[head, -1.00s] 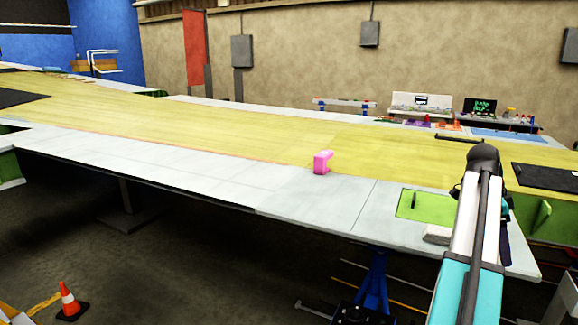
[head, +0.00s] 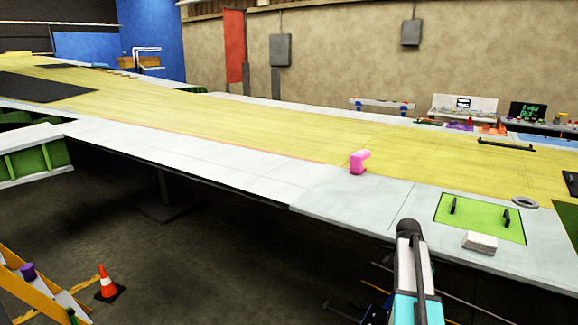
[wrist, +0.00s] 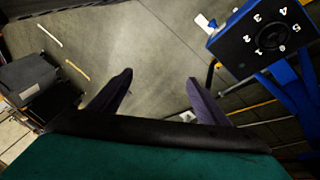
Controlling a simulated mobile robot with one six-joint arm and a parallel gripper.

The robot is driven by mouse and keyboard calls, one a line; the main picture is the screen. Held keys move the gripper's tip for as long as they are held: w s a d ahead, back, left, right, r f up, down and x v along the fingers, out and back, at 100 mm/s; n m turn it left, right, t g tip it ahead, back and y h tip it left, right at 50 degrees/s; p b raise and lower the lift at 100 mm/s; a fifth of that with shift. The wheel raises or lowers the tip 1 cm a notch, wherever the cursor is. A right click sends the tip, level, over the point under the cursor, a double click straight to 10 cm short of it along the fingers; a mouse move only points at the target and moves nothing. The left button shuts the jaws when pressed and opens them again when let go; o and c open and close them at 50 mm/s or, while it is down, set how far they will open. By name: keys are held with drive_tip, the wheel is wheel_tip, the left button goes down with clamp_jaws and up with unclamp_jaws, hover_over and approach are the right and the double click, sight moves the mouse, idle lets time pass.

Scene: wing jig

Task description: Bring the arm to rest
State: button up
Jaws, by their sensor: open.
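My gripper (wrist: 160,92) shows in the wrist view with its two dark fingers spread apart and nothing between them. It points down over the grey concrete floor (wrist: 150,40). In the head view my arm stands at the lower right, in front of the wing's near edge; the gripper itself cannot be made out there. The long wing (head: 230,120) has a yellow top with pale grey edge panels.
A traffic cone (head: 107,284) and a yellow ladder (head: 40,285) stand lower left. A black numbered box (wrist: 260,38) is near my gripper.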

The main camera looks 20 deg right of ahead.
drive_tip(key=s+a+f+n+g+b, duration=0.1)
drive_tip(key=a+f+n, duration=0.3)
drive_tip(key=a+f, duration=0.85)
drive_tip(key=s+a+f+n, duration=0.2)
drive_tip(key=a+f+n, duration=0.1)
drive_tip(key=a+f, duration=0.95)
drive_tip(key=s+a+f+n+y+b, duration=0.1)
drive_tip(key=s+a+f+n, duration=1.4)
drive_tip(key=s+a, duration=0.3)
drive_tip(key=shift+s+a+f+y, duration=0.15)
drive_tip(key=shift+a+f+y, duration=0.2)
drive_tip(key=shift+f, duration=0.45)
drive_tip(key=c, duration=1)
drive_tip(key=shift+d, duration=0.1)
